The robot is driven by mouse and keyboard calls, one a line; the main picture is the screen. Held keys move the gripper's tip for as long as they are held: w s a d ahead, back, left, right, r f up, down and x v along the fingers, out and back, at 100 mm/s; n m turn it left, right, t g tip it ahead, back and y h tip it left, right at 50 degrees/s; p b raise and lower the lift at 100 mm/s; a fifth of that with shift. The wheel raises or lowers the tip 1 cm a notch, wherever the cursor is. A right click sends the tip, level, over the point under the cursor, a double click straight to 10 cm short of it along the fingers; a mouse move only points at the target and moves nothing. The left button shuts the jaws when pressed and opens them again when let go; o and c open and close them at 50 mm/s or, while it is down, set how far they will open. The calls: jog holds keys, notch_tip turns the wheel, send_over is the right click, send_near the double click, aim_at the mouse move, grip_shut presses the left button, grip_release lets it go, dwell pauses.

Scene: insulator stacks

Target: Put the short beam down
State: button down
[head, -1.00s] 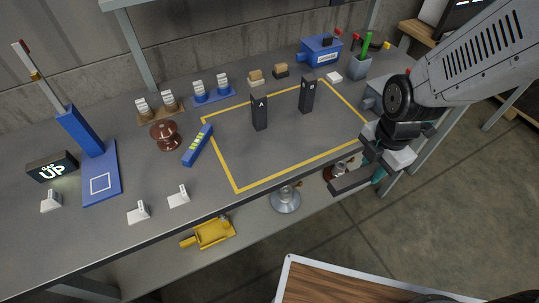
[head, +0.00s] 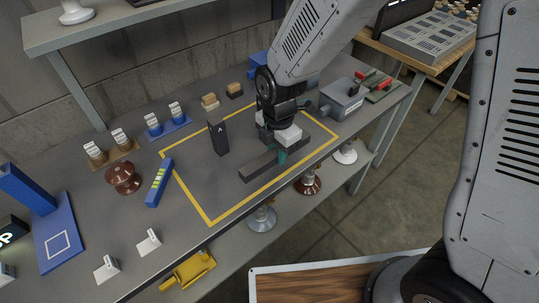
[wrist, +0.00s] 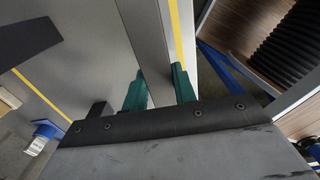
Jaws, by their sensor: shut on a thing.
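My gripper (head: 282,156) is over the yellow-outlined area of the table. Its teal fingers are shut on a dark grey short beam (head: 259,168). The beam lies level and slants from lower left to upper right; I cannot tell whether it touches the table. In the wrist view the beam (wrist: 148,45) runs between the two fingertips (wrist: 160,90). A dark upright block marked A (head: 218,137) stands just left of the beam, apart from it. The second block is mostly or wholly hidden behind my gripper.
The yellow outline (head: 193,196) has bare table at its front left. A grey box (head: 342,100) stands to the right. Insulators (head: 262,218) stand on the lower shelf.

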aim_at(273, 159)
jog(key=shift+w+a+f, duration=0.15)
jog(key=shift+a+f, duration=0.1)
jog(key=shift+f, duration=0.65)
jog(key=shift+w+a+f, duration=0.15)
jog(key=shift+a+f, duration=0.05)
jog(key=shift+f, duration=0.7)
jog(key=shift+f, duration=0.15)
jog(key=c, duration=1.1)
grip_release()
jog(key=r, duration=1.2)
jog(key=shift+d+r, duration=0.2)
jog(key=shift+r, duration=0.05)
